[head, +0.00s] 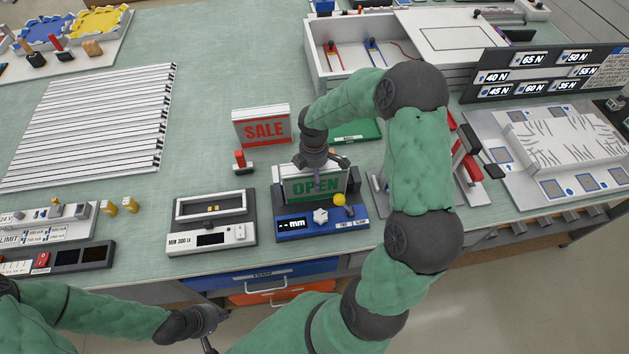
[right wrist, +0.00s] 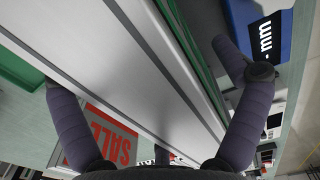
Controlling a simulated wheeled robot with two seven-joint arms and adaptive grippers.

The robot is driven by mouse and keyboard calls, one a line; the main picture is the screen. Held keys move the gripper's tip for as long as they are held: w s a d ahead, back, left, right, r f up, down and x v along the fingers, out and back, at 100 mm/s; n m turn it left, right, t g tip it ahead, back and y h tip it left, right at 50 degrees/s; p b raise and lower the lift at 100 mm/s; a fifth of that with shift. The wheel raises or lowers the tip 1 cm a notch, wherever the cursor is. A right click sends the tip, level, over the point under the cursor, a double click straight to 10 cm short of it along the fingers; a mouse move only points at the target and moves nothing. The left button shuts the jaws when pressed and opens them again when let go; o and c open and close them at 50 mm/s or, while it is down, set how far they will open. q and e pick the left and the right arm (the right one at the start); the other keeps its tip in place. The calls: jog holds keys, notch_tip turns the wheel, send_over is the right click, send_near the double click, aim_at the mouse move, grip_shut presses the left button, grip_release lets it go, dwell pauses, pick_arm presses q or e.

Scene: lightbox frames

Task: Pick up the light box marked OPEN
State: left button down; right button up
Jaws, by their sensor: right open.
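My left gripper (head: 212,328) is low in front of the bench, fingers apart and empty.
A red SALE light box (head: 262,128) stands behind and left of the OPEN box. A grey device with a white frame (head: 210,236) is at left. A metal stand with red parts (head: 466,160) is to the right, beyond my arm.

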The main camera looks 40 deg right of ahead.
jog(key=c, duration=1.4)
jog(key=shift+r, duration=0.1)
jog(key=c, duration=0.4)
jog(key=shift+r, duration=0.1)
